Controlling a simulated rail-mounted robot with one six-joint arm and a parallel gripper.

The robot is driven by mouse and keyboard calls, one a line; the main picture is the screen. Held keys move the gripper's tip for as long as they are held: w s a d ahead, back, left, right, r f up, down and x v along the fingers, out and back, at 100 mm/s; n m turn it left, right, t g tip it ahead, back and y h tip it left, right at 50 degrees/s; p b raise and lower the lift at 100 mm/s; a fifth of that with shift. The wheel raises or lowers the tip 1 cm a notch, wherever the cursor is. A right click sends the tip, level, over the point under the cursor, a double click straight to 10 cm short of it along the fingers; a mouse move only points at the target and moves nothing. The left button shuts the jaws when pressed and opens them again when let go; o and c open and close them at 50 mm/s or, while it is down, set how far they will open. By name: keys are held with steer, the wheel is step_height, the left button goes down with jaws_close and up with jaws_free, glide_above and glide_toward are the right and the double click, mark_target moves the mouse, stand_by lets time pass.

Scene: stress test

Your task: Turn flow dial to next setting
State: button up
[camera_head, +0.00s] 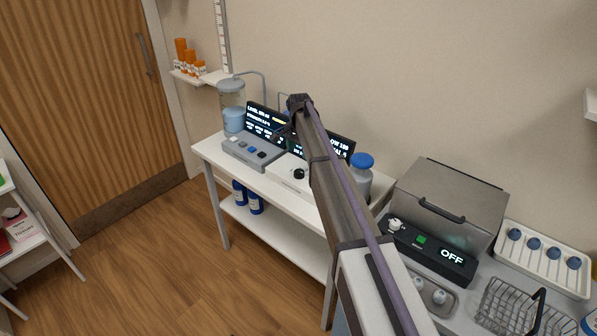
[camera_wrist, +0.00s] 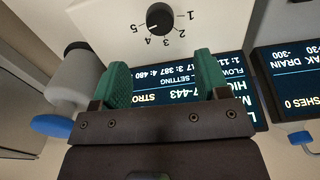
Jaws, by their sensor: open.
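The flow dial (camera_wrist: 159,17) is a round black knob on a white panel (camera_wrist: 105,20), with the numbers 1 to 5 around it, at the top of the wrist view. In the camera_head view the dial (camera_head: 299,174) sits on a white box on the table, just left of my arm. My gripper (camera_wrist: 163,65) is open and empty, its two green fingers spread wide. In the wrist view the fingertips appear below the dial, apart from it, with a screen (camera_wrist: 235,85) behind them.
A grey button box (camera_head: 252,153) stands left of the dial. Two dark screens (camera_head: 264,122) stand behind. A blue-lidded bottle (camera_head: 362,163) is right of my arm. Further right are a metal box (camera_head: 450,200) and a black unit reading OFF (camera_head: 430,250).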

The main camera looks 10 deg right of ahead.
mark_target(299, 171)
step_height(299, 171, down, 10)
steer(key=b, duration=0.9)
steer(key=shift+r, duration=0.1)
steer(key=c, duration=0.9)
